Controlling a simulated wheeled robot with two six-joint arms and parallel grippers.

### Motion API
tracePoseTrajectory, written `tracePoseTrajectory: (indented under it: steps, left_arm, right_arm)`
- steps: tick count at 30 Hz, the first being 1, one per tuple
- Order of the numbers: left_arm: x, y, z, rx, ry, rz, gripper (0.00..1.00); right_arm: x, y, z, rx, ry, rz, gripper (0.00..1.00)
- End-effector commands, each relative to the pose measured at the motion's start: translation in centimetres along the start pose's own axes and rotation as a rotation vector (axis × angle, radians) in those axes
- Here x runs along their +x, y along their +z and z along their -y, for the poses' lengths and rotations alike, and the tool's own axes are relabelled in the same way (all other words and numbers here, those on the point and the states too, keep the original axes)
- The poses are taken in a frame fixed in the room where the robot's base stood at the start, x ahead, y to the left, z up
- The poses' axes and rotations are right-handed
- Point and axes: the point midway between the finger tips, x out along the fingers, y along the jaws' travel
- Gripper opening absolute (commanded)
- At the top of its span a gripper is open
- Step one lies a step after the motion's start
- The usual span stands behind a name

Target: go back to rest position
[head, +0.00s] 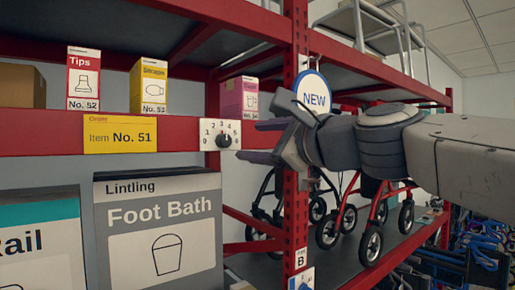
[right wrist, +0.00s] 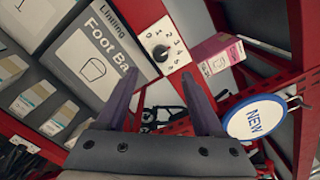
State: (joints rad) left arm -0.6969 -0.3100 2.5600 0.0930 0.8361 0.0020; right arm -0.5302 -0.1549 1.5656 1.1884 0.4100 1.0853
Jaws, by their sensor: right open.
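My right gripper (head: 250,142) reaches in from the right in the head view, with its dark fingers parted and nothing between them. Its fingertips are just right of a white dial plate (head: 208,127) with a black knob (head: 223,140) on the red shelf beam. In the right wrist view the open fingers (right wrist: 160,76) point toward the plate and knob (right wrist: 160,52), which show beyond the tips with a visible gap. I cannot read the knob's setting with certainty. My left gripper is in neither view.
A round NEW sign (head: 314,95) hangs by the red upright, close to my right gripper. Small boxes, including a pink one (head: 240,98), stand on the shelf above the beam. A Foot Bath box (head: 160,230) is below. Wheeled walkers (head: 372,240) stand behind my arm.

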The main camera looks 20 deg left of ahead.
Motion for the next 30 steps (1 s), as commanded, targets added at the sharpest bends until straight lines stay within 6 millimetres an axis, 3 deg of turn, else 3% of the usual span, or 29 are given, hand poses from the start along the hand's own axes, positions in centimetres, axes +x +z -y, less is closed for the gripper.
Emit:
tracePoseTrajectory:
  steps: [4,17,20,23,26,30]
  left_arm:
    - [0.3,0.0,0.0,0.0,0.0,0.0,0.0]
    - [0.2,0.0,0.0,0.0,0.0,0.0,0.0]
    - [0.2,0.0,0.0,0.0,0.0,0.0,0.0]
    - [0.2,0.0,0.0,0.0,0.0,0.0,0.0]
    - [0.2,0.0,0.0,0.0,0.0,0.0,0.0]
    - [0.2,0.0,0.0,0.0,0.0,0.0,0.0]
  right_arm:
    - [-0.9,0.0,0.0,0.001,0.0,0.0,0.69]
    - [-0.9,0.0,-0.1,-0.001,0.002,-0.001,0.69]
    - [-0.7,-1.4,-0.7,-0.03,0.016,-0.031,0.69]
    - [-0.5,-5.3,-2.3,-0.117,0.06,-0.112,0.69]
    - [-0.8,-11.5,-5.1,-0.263,0.151,-0.235,0.69]
    - [-3.2,-20.9,-10.0,-0.497,0.344,-0.395,0.69]
